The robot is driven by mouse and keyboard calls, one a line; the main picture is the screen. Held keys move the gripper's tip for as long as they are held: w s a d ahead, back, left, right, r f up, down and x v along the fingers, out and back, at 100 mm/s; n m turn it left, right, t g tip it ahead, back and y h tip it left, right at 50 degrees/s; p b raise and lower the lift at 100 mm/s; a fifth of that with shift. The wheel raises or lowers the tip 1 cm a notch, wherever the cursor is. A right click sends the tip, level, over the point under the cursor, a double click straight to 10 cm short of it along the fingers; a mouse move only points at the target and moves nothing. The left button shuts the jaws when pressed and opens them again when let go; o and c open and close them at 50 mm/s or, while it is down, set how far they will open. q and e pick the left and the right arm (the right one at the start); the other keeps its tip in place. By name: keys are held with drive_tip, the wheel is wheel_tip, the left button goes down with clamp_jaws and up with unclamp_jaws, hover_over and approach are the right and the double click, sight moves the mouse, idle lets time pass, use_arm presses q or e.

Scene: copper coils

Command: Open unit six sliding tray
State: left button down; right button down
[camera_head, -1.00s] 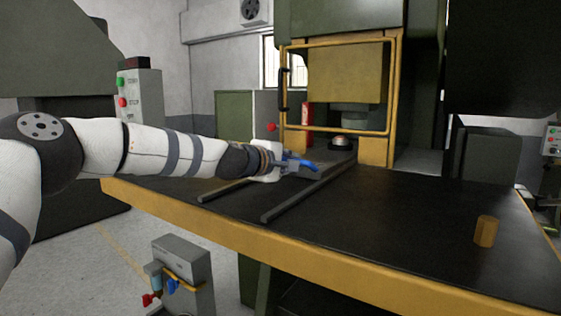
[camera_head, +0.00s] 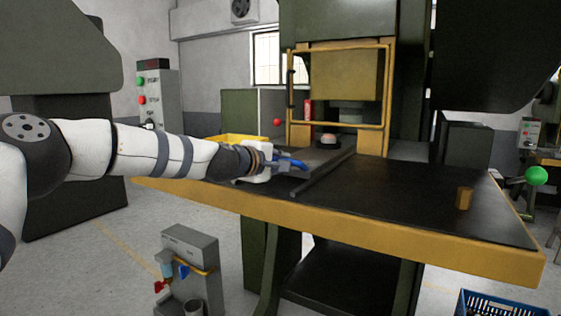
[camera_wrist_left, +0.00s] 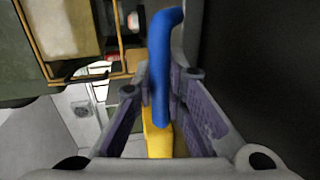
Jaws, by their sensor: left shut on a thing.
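A blue bent handle (camera_wrist_left: 161,65) stands between the two fingers of my left gripper (camera_wrist_left: 156,108) in the left wrist view. The gripper is shut on it. In the head view my left gripper (camera_head: 282,165) and the blue handle (camera_head: 294,164) are low over the black table, beside a dark rail (camera_head: 322,174). The tray body behind the handle is dark and hard to separate from the table. A round metal part with an orange top (camera_head: 330,139) sits farther back, under the press. My right gripper is not in view.
A yellow-framed guard (camera_head: 385,85) fronts the press behind the table (camera_head: 400,205). A yellow bin (camera_head: 225,138) is behind my left arm. A brass hexagonal block (camera_head: 464,198) stands at the right of the table. A blue crate (camera_head: 500,303) is at the lower right.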

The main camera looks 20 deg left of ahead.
use_arm(q)
drive_tip(key=c, duration=1.6)
unclamp_jaws()
drive_tip(key=v, duration=1.2)
